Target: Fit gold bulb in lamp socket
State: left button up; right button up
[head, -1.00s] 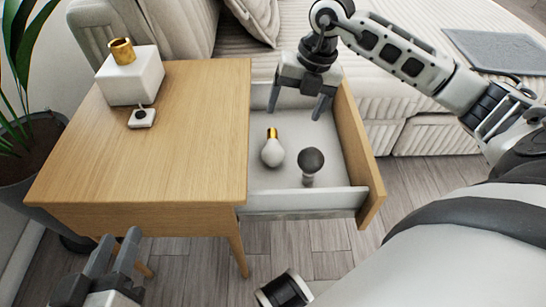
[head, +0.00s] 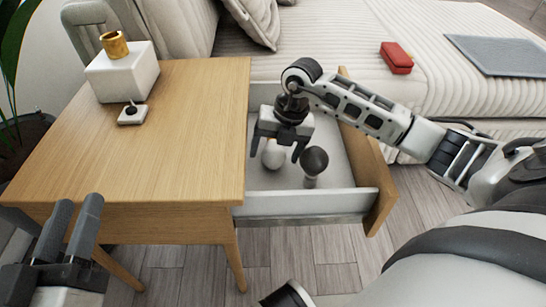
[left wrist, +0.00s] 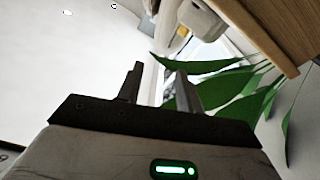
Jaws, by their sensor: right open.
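The lamp is a white block (head: 122,76) with a gold socket (head: 114,46) on top, at the back left of the wooden nightstand. The gold bulb (head: 273,161) lies in the open drawer; its white globe shows, while its gold base is hidden behind my right gripper. My right gripper (head: 276,157) is open, pointing down over this bulb with a finger to each side; whether it touches cannot be told. My left gripper (head: 77,203) is open and empty at the lower left, apart from the nightstand; its fingers also show in the left wrist view (left wrist: 159,75).
A dark grey bulb (head: 314,160) stands in the drawer (head: 300,203), close right of my right gripper. A small switch box (head: 132,114) sits in front of the lamp. The nightstand top (head: 170,150) is otherwise clear. A red case (head: 396,58) lies on the bed behind.

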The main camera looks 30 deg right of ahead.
jog(key=shift+f, duration=0.45)
jog(key=c, duration=1.1)
jog(key=shift+o, duration=0.2)
jog(key=shift+r, duration=0.1)
